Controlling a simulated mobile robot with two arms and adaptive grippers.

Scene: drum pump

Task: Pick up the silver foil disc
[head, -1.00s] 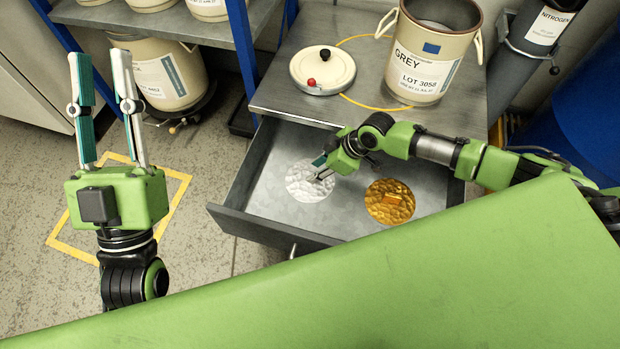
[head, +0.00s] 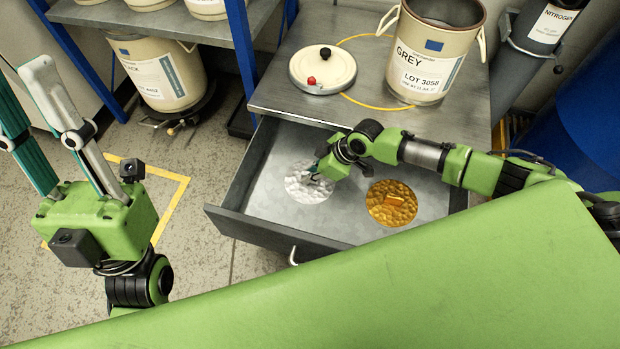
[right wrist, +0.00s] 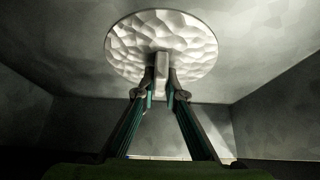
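The silver foil disc (head: 304,187) lies on the left part of the open drawer's floor. In the right wrist view the pale, crinkled disc (right wrist: 190,50) has a small upright tab (right wrist: 161,66). My right gripper (head: 318,172) reaches down over the disc and partly hides it. In the right wrist view its fingertips (right wrist: 161,80) are close together on both sides of the tab and look shut on it. The disc appears to rest on the drawer floor. My left gripper (head: 25,100) is open and empty, raised at the far left.
A gold foil disc (head: 391,204) lies to the right in the same drawer (head: 255,228). A shelf with drums (head: 160,70) is at the left.

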